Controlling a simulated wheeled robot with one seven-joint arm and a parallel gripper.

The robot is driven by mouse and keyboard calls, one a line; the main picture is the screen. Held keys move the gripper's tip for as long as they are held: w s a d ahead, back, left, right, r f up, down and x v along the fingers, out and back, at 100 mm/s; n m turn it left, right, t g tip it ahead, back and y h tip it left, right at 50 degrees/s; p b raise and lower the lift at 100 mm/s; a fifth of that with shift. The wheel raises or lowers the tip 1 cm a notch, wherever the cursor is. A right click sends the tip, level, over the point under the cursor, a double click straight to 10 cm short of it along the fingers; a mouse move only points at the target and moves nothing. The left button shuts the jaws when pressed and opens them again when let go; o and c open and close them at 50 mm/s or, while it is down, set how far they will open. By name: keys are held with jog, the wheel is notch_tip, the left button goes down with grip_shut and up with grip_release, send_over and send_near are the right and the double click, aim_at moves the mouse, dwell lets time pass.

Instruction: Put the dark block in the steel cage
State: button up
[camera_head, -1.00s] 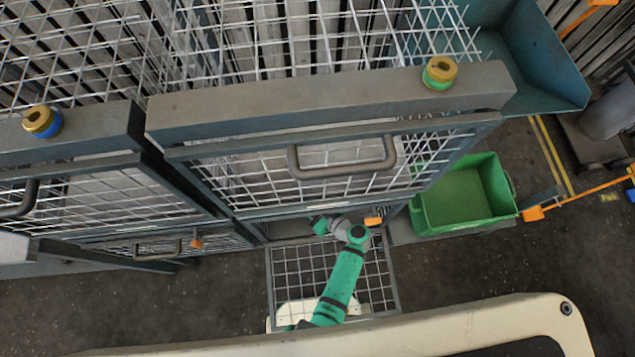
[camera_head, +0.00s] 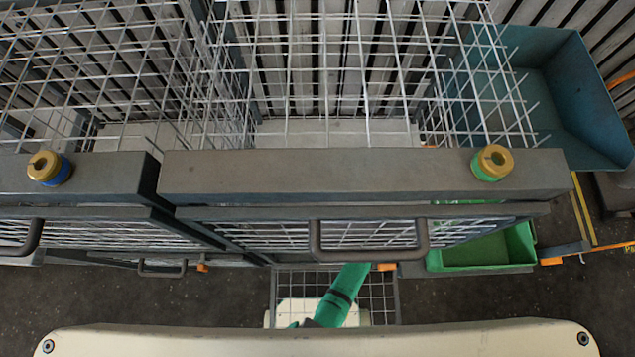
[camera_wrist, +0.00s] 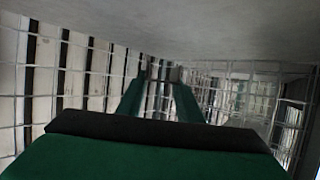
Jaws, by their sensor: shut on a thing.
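The steel cage (camera_head: 365,60) is a wire-mesh enclosure with a grey front beam, and its mesh also fills the wrist view (camera_wrist: 60,70). A lower mesh door (camera_head: 380,290) stands open, folded out toward me. My green arm reaches over it and in under the front, so my gripper is hidden in the head view. In the wrist view my gripper (camera_wrist: 162,80) points forward with two green fingers, shut on a small dull block (camera_wrist: 165,73) at the tips. The block is dim and mostly hidden by the fingers. Mesh walls stand ahead and at both sides, with a flat grey surface above.
A green bin (camera_head: 485,254) stands on the floor at the right, and a blue-grey tray (camera_head: 570,90) is behind it. A closed upper door with a grey handle (camera_head: 370,252) overhangs my arm. Another mesh unit (camera_head: 90,232) adjoins on the left.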

jog(key=shift+f, duration=2.1)
jog(key=o, duration=1.1)
jog(key=shift+o, duration=0.2)
jog(key=v, duration=0.7)
jog(key=shift+s+d, duration=0.2)
jog(key=shift+d, duration=0.05)
